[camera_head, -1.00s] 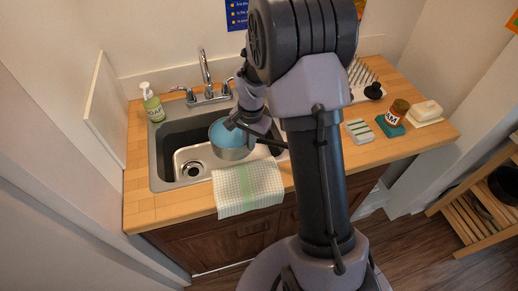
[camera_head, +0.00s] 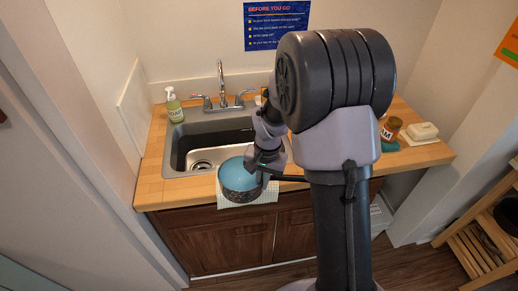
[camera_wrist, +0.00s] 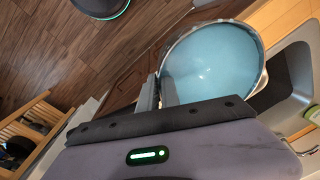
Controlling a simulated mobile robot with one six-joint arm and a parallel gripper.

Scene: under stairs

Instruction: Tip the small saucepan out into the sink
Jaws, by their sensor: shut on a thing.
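The small saucepan (camera_head: 238,182) is a metal pan with light blue contents, and it looks about upright. In the head view it is in front of the sink (camera_head: 167,152), over the towel at the counter's front edge. My gripper (camera_head: 264,170) is shut on the saucepan at its right side, apparently by the handle, which is mostly hidden. In the wrist view my gripper's fingers (camera_wrist: 158,92) meet the left side of the saucepan (camera_wrist: 213,62), and its blue inside fills the rim. Part of the sink (camera_wrist: 292,72) shows at the right there.
The pale towel (camera_head: 262,196) hangs over the front edge. A brown jar (camera_head: 391,128) and a soap dish (camera_head: 422,132) stand at the right. My arm hides the counter's middle.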

